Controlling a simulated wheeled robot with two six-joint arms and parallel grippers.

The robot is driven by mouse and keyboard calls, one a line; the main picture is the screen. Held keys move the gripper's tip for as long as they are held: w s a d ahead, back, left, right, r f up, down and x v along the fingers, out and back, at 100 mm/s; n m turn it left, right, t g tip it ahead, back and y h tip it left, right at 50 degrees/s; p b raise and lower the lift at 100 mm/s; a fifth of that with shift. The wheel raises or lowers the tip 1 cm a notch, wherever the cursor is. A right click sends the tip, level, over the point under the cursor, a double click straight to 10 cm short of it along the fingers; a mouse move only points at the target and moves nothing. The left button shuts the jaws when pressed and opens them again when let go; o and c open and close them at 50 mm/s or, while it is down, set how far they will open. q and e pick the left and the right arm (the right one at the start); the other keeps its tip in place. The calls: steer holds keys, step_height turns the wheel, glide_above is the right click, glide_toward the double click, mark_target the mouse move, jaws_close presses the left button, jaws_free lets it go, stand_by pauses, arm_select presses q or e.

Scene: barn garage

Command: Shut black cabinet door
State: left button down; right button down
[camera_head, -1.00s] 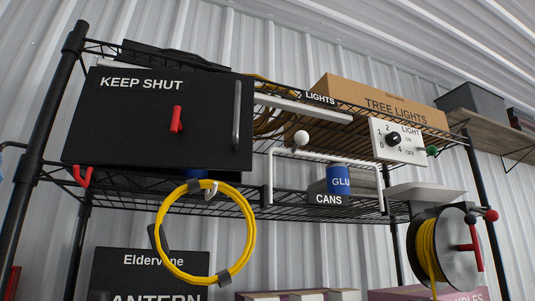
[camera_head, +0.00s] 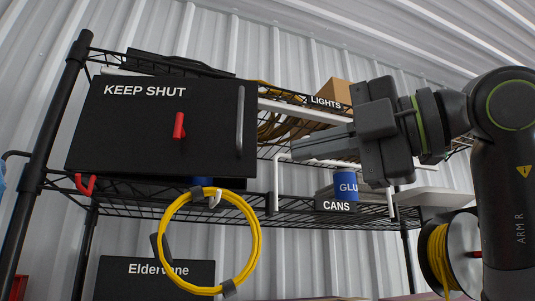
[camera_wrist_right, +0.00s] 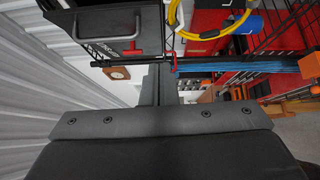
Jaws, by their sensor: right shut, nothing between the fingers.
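The black cabinet door (camera_head: 150,140) is marked KEEP SHUT and sits on the wire shelf at the left of the head view. It has a red latch handle (camera_head: 179,126) in its middle and an upright grey bar handle (camera_head: 239,118) near its right edge. I cannot tell how far the door stands open. My right gripper (camera_head: 297,150) is shut and empty, pointing left, right of the door and apart from it in the picture. Its shut fingers show in the right wrist view (camera_wrist_right: 158,84). My left gripper is not in view.
A yellow cable coil (camera_head: 256,240) hangs below the door on a white hook. Red hooks (camera_head: 85,185) stick out at lower left. A blue can (camera_head: 346,184) stands behind the CANS label (camera_head: 337,206). A cable reel (camera_head: 452,250) is at lower right, partly behind my arm.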

step_height(320, 180, up, 2)
steer(key=s+d+r+m+t+h, duration=0.1)
steer(key=s+d+m+t+h, duration=0.1)
steer(key=s, duration=0.1)
steer(key=p, duration=0.7)
glide_toward(245, 161)
steer(key=x, duration=0.5)
steer(key=shift+w+a, duration=0.15)
steer(key=shift+w, duration=0.15)
steer(key=shift+a, duration=0.2)
